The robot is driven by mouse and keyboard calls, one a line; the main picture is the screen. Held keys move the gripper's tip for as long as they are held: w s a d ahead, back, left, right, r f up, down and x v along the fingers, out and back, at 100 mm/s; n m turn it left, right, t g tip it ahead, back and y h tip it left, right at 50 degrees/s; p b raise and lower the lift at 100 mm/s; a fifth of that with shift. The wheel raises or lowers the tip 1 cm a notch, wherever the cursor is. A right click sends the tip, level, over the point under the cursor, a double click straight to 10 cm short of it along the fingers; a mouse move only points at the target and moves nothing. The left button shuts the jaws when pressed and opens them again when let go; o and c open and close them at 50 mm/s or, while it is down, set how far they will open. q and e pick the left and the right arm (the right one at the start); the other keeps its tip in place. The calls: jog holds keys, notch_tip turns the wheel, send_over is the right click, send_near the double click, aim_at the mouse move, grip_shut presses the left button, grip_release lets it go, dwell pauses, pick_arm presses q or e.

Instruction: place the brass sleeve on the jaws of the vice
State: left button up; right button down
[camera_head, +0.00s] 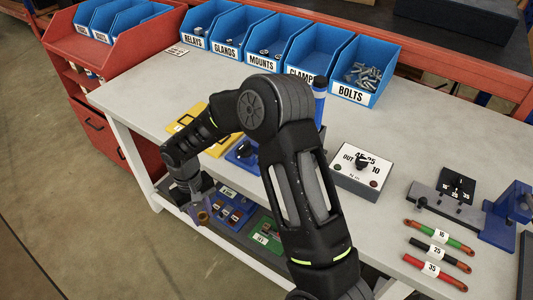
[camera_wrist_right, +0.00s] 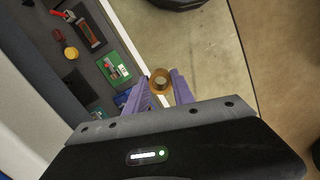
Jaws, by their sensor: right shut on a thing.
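My right gripper (camera_head: 197,212) hangs off the front left edge of the bench, over the floor. It is shut on the brass sleeve (camera_wrist_right: 160,82), a short ring with its open bore facing the right wrist camera. The sleeve sits between the tips of the purple fingers (camera_wrist_right: 155,92). In the head view the sleeve (camera_head: 203,217) is small and partly hidden. A blue block (camera_head: 240,154) on the bench behind my right arm may be the vice; my arm hides much of it, and its jaws cannot be made out. My left gripper is not in view.
Labelled blue bins (camera_head: 365,75) line the back of the bench. A yellow piece (camera_head: 186,117), a dial box (camera_head: 358,170), cables (camera_head: 437,252) and a blue fixture (camera_head: 508,215) occupy the top. Below the front edge is a shelf with a blue tray (camera_head: 230,207) and green board (camera_head: 266,234).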

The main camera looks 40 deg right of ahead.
jog(key=shift+s+d+f, duration=0.1)
jog(key=shift+s+f, duration=0.15)
jog(key=shift+f, duration=0.6)
